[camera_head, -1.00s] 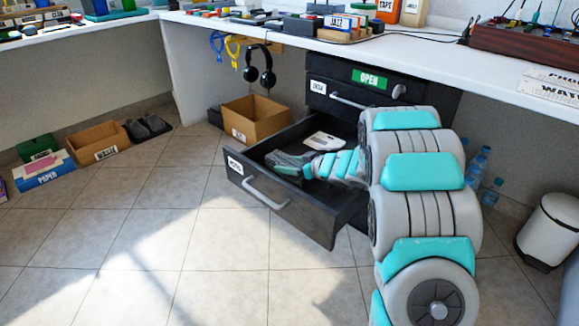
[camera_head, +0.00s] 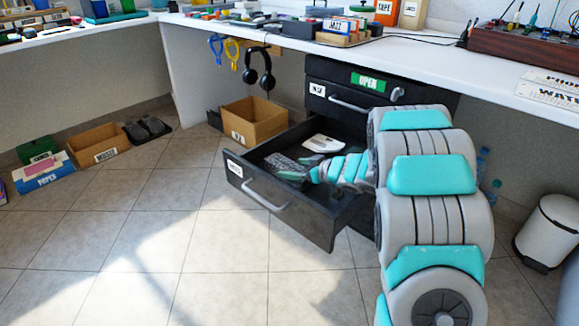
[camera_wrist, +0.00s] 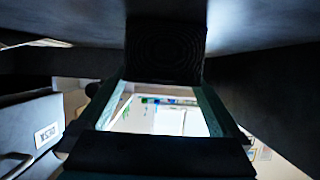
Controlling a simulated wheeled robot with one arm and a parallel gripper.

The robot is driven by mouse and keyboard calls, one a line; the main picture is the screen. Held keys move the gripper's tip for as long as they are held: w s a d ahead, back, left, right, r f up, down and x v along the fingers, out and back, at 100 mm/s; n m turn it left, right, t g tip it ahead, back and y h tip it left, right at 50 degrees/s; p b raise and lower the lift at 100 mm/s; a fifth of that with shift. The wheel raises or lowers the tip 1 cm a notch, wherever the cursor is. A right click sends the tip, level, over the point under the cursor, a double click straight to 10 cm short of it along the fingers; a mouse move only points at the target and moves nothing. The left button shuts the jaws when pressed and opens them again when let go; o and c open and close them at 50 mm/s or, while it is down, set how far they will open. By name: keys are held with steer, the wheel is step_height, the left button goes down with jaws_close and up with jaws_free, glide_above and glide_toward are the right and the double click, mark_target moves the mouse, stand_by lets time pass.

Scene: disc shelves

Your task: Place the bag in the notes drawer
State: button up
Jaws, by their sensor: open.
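The lower black drawer (camera_head: 300,222) is pulled out under the counter. A white label with blurred text is on its front. My gripper (camera_head: 283,166) is inside this drawer's opening, reaching in from the right. It is open. A flat white item (camera_head: 322,143) lies in the drawer behind my gripper; I cannot tell whether it is the bag. In the wrist view my gripper's jaws (camera_wrist: 160,125) frame a bright gap, and dark surfaces fill much of the rest. No bag can be clearly made out in either view.
The upper drawer (camera_head: 350,101) is shut, with a green "OPEN" label above it. A cardboard box (camera_head: 254,121) stands left of the open drawer, with headphones (camera_head: 258,68) hanging above. A white bin (camera_head: 548,232) stands at right. The floor in front is clear.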

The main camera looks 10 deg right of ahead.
steer(key=shift+p+v, duration=0.3)
steer(key=shift+v, duration=1.95)
